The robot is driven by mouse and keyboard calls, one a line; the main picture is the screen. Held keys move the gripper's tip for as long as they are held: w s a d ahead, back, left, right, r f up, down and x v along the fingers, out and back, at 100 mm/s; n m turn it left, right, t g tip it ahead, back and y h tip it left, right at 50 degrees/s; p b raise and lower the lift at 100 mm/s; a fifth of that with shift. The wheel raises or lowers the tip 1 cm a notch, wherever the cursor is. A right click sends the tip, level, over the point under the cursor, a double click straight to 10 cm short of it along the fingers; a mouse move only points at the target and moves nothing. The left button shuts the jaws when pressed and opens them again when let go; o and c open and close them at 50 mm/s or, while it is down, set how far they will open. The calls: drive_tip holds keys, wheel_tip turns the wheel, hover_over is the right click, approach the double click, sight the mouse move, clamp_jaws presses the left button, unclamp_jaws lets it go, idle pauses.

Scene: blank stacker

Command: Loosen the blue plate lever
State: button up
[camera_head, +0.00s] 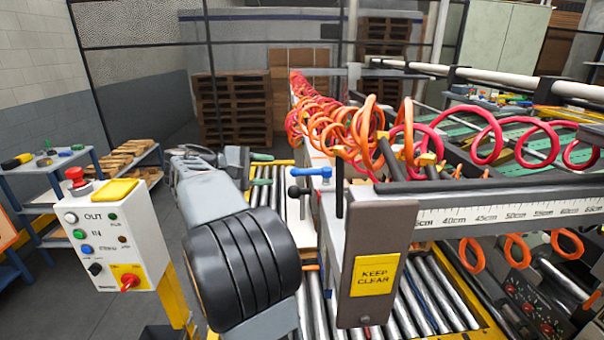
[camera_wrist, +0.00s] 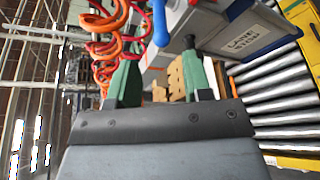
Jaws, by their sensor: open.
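The blue plate lever (camera_head: 312,172) is a short blue handle on a post beside the machine frame, left of the KEEP CLEAR plate. In the wrist view its blue end (camera_wrist: 160,24) shows at the top, beyond the fingertips. My gripper (camera_head: 270,169) has green fingers and is a little left of the lever, apart from it. In the wrist view my gripper (camera_wrist: 163,72) is open with nothing held between the fingers. A black knob (camera_head: 293,191) sits just below and left of the lever.
Orange and red coiled hoses (camera_head: 365,135) hang right of the lever. The brown KEEP CLEAR plate (camera_head: 375,218) hangs in front, above the roller conveyor (camera_head: 430,290). A control box (camera_head: 118,233) stands at left. Pallets (camera_head: 230,105) are stacked behind.

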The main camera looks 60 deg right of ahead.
sight(294, 172)
drive_tip(key=p+x, duration=0.1)
drive_tip(key=x, duration=0.8)
drive_tip(key=shift+s+d+f, duration=0.15)
drive_tip(key=shift+s+d, duration=0.1)
drive_tip(key=shift+d, duration=0.05)
drive_tip(key=shift+c, duration=0.3)
clamp_jaws()
